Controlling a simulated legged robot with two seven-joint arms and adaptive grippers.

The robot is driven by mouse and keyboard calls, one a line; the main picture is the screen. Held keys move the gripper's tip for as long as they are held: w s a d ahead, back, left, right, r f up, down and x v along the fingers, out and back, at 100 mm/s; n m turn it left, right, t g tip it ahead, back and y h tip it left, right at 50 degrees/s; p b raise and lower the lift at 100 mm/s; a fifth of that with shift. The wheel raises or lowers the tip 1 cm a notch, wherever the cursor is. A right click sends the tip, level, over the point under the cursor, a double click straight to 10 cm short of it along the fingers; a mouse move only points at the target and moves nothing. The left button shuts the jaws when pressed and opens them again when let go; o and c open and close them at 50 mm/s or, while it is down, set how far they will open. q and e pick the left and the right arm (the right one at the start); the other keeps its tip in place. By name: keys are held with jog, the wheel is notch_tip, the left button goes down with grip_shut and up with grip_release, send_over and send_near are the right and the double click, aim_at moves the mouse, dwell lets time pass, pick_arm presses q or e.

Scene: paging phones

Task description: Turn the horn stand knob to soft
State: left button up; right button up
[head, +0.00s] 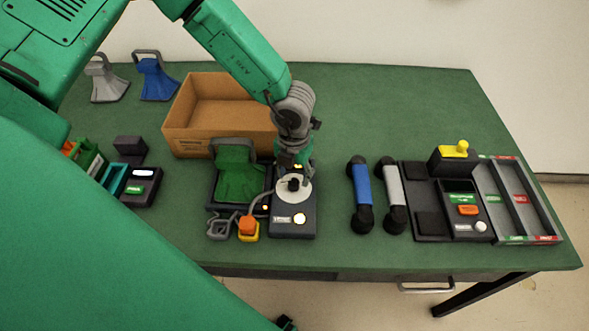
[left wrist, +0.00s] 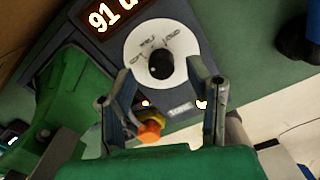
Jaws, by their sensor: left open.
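The horn stand (head: 292,222) is a dark box with a round white dial plate and a black knob (head: 293,185) on top. In the left wrist view the knob (left wrist: 161,65) is in clear sight on the white dial (left wrist: 143,42), which has small labels around it. I cannot tell which label the knob points at. My left gripper (head: 293,172) is above the dial, fingers pointing down. In the left wrist view its two fingers (left wrist: 165,82) are apart, with the knob just past their tips and nothing held. My right gripper is not in view.
A green horn (head: 238,172) lies in a dark cradle left of the dial. An orange button (head: 248,225) and cable are in front. A cardboard box (head: 185,138) stands behind. Blue (head: 362,190) and grey (head: 394,190) handsets lie to the right. A lit display (left wrist: 110,17) shows beside the dial.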

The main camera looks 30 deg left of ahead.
aim_at(294, 181)
pick_arm(q)
notch_tip(294, 181, up, 9)
dwell(0.6)
jog(key=shift+f, duration=0.1)
